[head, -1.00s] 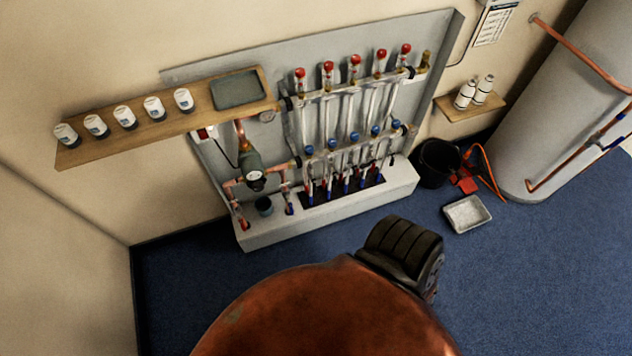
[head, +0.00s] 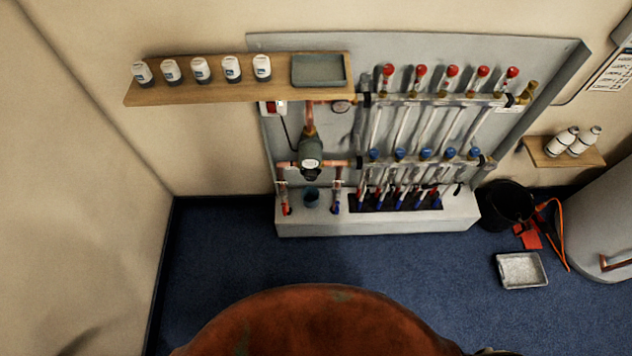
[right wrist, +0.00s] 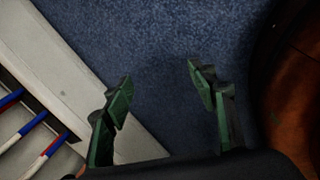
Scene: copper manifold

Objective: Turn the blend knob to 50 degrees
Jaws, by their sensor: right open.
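The manifold panel (head: 420,50) stands against the wall in the head view, with red-capped flow meters (head: 452,72) above and blue caps (head: 425,154) below. At its left is a dark pump unit (head: 309,143) with a round white face, joined to copper pipes. A small dark round part below that face may be the blend knob; its setting is too small to read. My right gripper (right wrist: 160,78) is open and empty in the right wrist view, above the blue floor beside the grey plinth (right wrist: 75,75). It is apart from the pump unit. My left gripper is not in view.
A wooden shelf (head: 200,91) with several white pots and a grey tray (head: 318,71) juts out at the upper left. A black bucket (head: 506,204), red tool (head: 527,235) and pale tray (head: 521,270) are on the floor at right. The floor before the plinth is clear.

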